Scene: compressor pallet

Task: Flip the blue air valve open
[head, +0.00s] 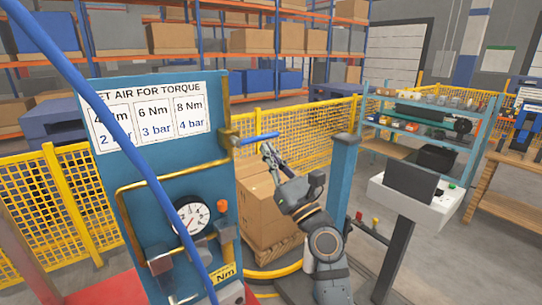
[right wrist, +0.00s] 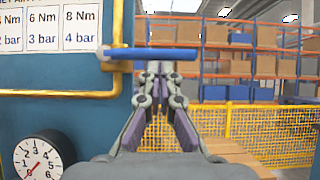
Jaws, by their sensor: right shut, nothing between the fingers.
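The blue air valve handle (head: 258,138) is a thin lever. It lies level and sticks out to the right from a brass fitting (head: 228,140) at the panel's right edge. In the right wrist view the handle (right wrist: 165,53) runs crosswise just beyond the fingertips. My right gripper (head: 267,149) is shut and empty, with its tips just below the handle; in the right wrist view the tips (right wrist: 160,68) are together. I cannot tell whether they touch the handle. My left gripper is not in view.
The blue panel (head: 107,169) carries a torque chart (head: 150,122), a pressure gauge (head: 191,215) and brass piping. A blue hose crosses in front of it. Cardboard boxes (head: 262,212) on a pallet stand behind my right arm. A yellow fence (head: 307,138) runs behind.

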